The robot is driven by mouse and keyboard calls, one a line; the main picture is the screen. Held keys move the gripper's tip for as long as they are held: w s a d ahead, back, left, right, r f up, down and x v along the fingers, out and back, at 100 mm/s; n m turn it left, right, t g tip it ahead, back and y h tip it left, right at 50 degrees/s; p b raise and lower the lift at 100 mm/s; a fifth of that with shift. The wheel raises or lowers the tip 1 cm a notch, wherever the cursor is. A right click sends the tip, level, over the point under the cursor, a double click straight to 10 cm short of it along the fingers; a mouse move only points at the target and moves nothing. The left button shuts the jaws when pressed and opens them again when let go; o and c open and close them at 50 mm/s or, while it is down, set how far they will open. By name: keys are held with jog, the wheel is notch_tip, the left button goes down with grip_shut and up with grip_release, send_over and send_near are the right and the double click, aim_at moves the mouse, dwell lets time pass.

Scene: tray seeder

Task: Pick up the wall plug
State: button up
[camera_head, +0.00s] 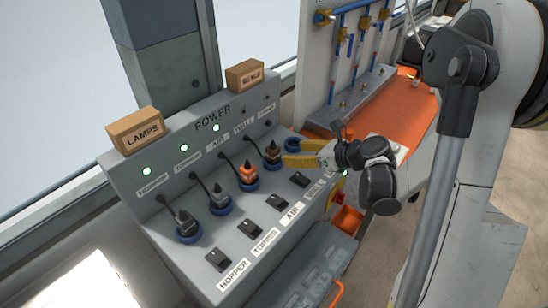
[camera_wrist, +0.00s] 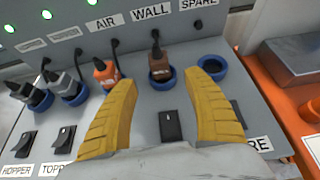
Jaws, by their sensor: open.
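The wall plug (camera_wrist: 160,75) is brown with a black cord. It sits upright in a blue-ringed socket below the WALL label. In the head view the brown plug (camera_head: 272,154) is the rightmost plug on the sloped panel. My gripper (camera_wrist: 160,82) is open with yellow fingers. In the wrist view the plug lies between the fingers, beyond their tips, and no contact shows. In the head view my gripper (camera_head: 288,152) is just right of the plug, low over the panel.
An orange plug (camera_wrist: 105,74) and two grey plugs (camera_wrist: 70,85) stand in sockets to the left. The spare socket (camera_wrist: 211,67) right of the wall plug is empty. A black rocker switch (camera_wrist: 171,125) is in front of the plug. An orange bench (camera_head: 395,112) is at right.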

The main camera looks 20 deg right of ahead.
aim_at(277, 152)
jog(key=b+x, duration=0.1)
jog(key=x, duration=0.3)
jog(key=shift+w+f, duration=0.2)
jog(key=shift+w, duration=0.1)
jog(key=b+x, duration=0.2)
jog(key=x, duration=0.4)
jog(key=shift+a+b, duration=0.15)
jog(key=shift+b, duration=0.2)
jog(key=shift+s+r, duration=0.15)
grip_shut()
